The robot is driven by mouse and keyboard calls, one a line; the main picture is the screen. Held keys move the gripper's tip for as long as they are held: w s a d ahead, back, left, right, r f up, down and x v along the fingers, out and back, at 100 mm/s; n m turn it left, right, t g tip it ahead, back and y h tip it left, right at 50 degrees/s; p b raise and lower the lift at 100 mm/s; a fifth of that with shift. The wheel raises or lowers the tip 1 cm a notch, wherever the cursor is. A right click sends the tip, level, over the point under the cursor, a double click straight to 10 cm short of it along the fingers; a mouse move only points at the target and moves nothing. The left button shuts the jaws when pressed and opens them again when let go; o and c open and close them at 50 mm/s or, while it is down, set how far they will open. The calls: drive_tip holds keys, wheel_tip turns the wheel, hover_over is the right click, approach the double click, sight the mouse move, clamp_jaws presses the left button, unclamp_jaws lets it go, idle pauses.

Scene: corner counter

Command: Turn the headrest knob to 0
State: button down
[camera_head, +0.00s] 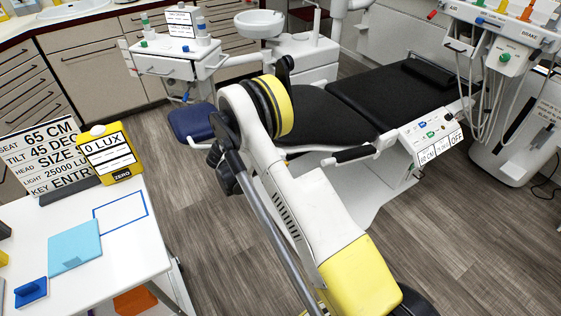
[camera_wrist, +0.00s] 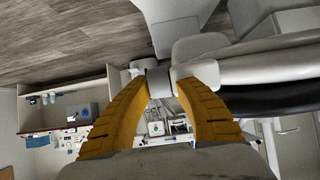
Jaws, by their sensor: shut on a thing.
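In the head view the fingertips and knob are hidden behind my arm.
A sign (camera_head: 42,143) lists seat, tilt, head, light and key settings. A yellow meter (camera_head: 108,152) reading 0 LUX stands on the white table (camera_head: 125,250). The chair's control panel (camera_head: 432,138) and the delivery unit (camera_head: 505,45) are at right. Open floor lies at lower right.

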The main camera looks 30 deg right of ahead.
drive_tip(key=h, duration=0.5)
drive_tip(key=shift+f, duration=0.1)
idle(0.4)
drive_tip(key=c, duration=1.5)
unclamp_jaws()
drive_tip(key=a, duration=0.4)
drive_tip(key=a+r, duration=0.1)
drive_tip(key=a, duration=0.7)
drive_tip(key=shift+s+r, duration=0.2)
drive_tip(key=shift+r, duration=0.05)
